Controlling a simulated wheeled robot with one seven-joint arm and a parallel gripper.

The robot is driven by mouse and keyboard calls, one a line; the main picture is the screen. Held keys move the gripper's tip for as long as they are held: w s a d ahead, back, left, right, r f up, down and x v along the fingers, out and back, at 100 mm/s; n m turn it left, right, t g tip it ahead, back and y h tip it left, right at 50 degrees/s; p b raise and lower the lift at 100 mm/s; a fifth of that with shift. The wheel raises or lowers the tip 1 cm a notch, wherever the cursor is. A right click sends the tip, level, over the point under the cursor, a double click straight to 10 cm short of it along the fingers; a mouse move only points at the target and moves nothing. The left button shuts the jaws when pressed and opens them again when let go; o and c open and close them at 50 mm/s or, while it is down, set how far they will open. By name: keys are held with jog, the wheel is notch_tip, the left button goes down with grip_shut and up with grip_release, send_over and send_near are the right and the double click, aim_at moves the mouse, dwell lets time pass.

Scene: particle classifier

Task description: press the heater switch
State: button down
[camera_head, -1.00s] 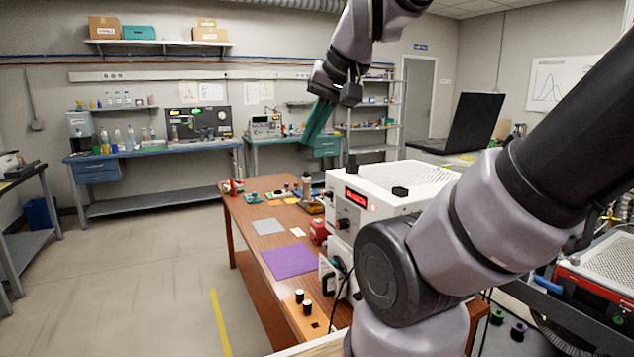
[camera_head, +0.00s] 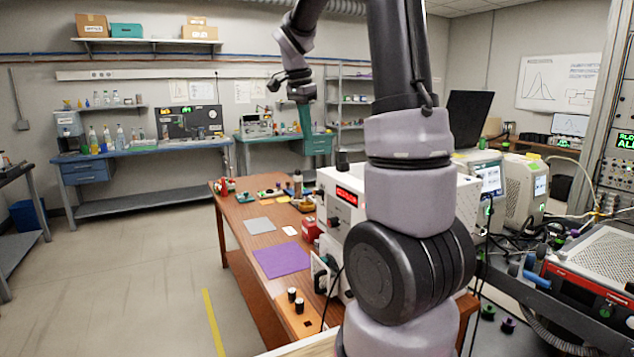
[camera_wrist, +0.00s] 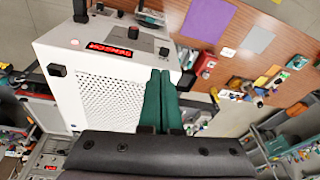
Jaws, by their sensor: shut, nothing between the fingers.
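No part is clearly readable as the heater switch. A white instrument box (camera_head: 333,181) with a lit red display (camera_head: 347,197) and dark knobs stands on the wooden table. In the wrist view the same white box (camera_wrist: 68,98) shows its red display (camera_wrist: 110,49), a vented top and several black knobs, including one knob (camera_wrist: 57,70) at a corner. My gripper (camera_head: 307,136), with green fingers, is raised above and beyond the table. In the wrist view its shut, empty fingers (camera_wrist: 162,73) overlap the box's edge; contact is not shown.
The wooden table (camera_head: 240,212) also holds a purple mat (camera_head: 282,260), a grey sheet (camera_head: 260,225), a red block (camera_head: 311,229) and two black-capped posts on an orange plate. A laptop (camera_head: 470,118) and other instruments stand at right. Floor left of the table is clear.

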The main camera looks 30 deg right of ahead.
jog(key=w+f, duration=0.1)
jog(key=w+d+m, duration=0.1)
jog(key=w+d+f+m+h, duration=0.1)
jog(key=w, duration=0.1)
jog(key=shift+d+f+g, duration=0.1)
jog(key=shift+f+g, duration=0.2)
jog(key=shift+g, duration=0.1)
jog(key=shift+s+f, duration=0.1)
send_near(318, 191)
jog(key=x, duration=0.2)
jog(key=d+x, duration=0.1)
jog(key=x, duration=0.2)
jog(key=shift+w+d+f, duration=0.1)
jog(key=shift+w+d, duration=0.05)
jog(key=shift+w, duration=0.1)
jog(key=shift+f, duration=0.6)
jog(key=shift+f, duration=1.4)
